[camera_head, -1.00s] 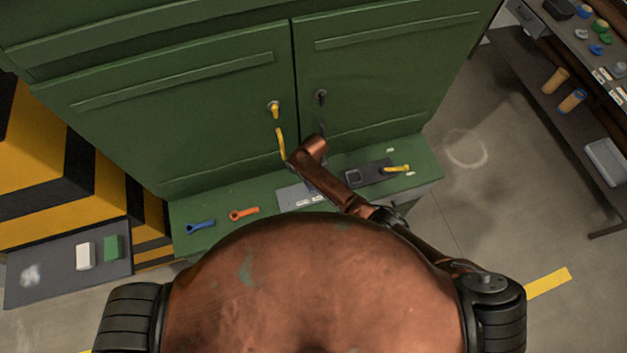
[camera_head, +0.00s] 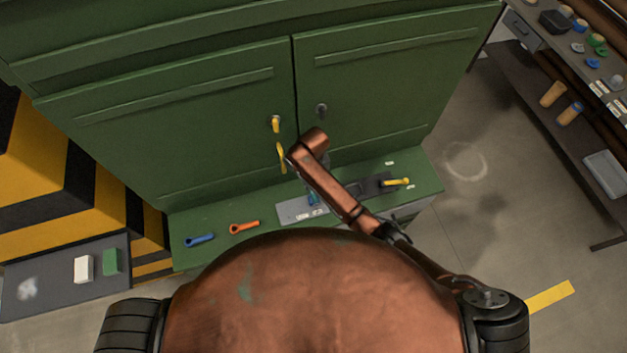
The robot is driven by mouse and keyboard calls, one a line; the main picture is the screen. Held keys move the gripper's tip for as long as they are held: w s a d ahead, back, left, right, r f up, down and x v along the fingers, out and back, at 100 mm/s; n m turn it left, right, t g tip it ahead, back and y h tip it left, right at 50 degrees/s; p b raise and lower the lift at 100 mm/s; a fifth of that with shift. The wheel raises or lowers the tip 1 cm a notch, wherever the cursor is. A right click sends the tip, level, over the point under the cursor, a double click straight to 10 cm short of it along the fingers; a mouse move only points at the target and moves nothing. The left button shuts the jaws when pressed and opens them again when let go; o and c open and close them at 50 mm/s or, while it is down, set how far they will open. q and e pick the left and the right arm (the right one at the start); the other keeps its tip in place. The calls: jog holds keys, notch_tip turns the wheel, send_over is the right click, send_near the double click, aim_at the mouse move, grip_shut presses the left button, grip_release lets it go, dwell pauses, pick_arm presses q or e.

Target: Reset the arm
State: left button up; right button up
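My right arm (camera_head: 335,187) reaches from the lower right to the front of the green cabinet (camera_head: 190,110). Its copper-coloured bend is in front of the doors, below the lock knobs. The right gripper is hidden behind the arm, so its fingers cannot be seen. My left arm and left gripper are out of view.
The green ledge (camera_head: 216,222) holds a blue wrench-like tool (camera_head: 199,240), an orange one (camera_head: 244,227), a small blue piece (camera_head: 312,199) and a yellow-handled item (camera_head: 397,182). A dark shelf (camera_head: 535,80) stands right. Floor between is clear.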

jog(key=shift+r, duration=0.6)
